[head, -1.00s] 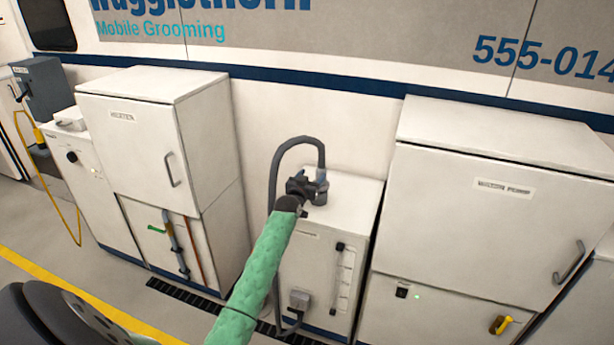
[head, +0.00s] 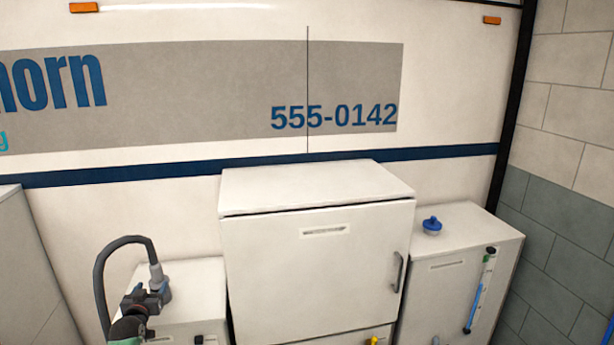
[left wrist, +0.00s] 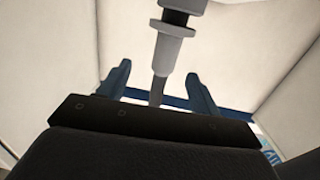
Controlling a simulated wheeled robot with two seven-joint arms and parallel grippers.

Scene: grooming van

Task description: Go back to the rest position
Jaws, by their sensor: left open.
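My left gripper (head: 146,300) is at the lower left of the head view, beside the grey connector (head: 159,283) of a dark hose (head: 100,265) on top of a low white cabinet (head: 200,275). In the left wrist view the two blue-grey fingers of the left gripper (left wrist: 159,86) stand apart. The grey connector (left wrist: 174,45) and its thinner stem show between and beyond them, with a visible gap on each side. I cannot tell whether anything touches. My right gripper is in neither current view.
A taller white cabinet (head: 315,265) with a handle stands right of the low one. Farther right, another cabinet (head: 450,280) carries a blue cap (head: 432,225) and a blue-green gauge tube (head: 480,290). The van wall is behind; a tiled wall (head: 565,150) closes the right.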

